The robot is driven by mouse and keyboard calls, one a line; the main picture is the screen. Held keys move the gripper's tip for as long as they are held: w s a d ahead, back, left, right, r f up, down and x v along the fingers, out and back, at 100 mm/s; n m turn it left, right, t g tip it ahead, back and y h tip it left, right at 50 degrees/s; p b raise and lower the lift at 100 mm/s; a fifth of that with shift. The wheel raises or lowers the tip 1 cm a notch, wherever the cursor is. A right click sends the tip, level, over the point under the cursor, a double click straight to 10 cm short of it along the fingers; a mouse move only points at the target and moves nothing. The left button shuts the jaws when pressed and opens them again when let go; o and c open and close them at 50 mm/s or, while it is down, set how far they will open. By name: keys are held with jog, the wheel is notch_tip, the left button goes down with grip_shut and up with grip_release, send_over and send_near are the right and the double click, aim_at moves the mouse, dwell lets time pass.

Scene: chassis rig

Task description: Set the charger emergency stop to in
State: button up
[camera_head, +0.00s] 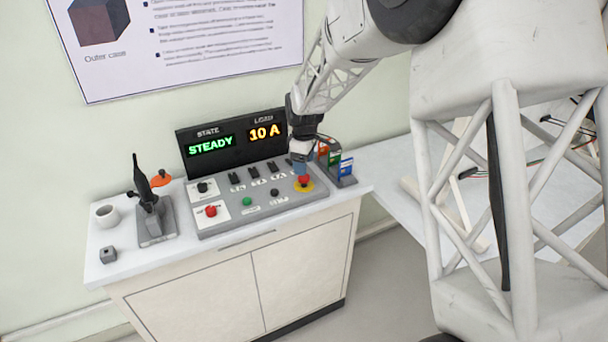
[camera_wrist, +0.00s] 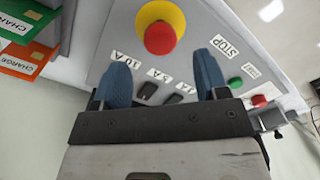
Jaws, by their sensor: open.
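The emergency stop is a red mushroom button on a round yellow base (camera_head: 306,187) at the right end of the grey control panel (camera_head: 250,214). In the wrist view the red button (camera_wrist: 160,38) sits on its yellow base just beyond my fingertips, centred between them sideways. My gripper (camera_head: 301,168) is over the right end of the panel, close above the button. In the wrist view its two blue fingers (camera_wrist: 163,72) are apart with nothing between them. I cannot tell whether the button is in or out, or whether anything touches it.
A display (camera_head: 235,140) behind the panel reads STEADY and 10 A. A second red control (camera_head: 211,211), a green button (camera_head: 247,201) and several black switches share the panel. A card rack (camera_head: 346,181) stands close right of my gripper. A joystick (camera_head: 150,212) and mug (camera_head: 106,215) stand left.

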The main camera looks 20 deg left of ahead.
aim_at(304, 179)
jog(key=shift+f, duration=2.4)
jog(key=shift+c, duration=0.4)
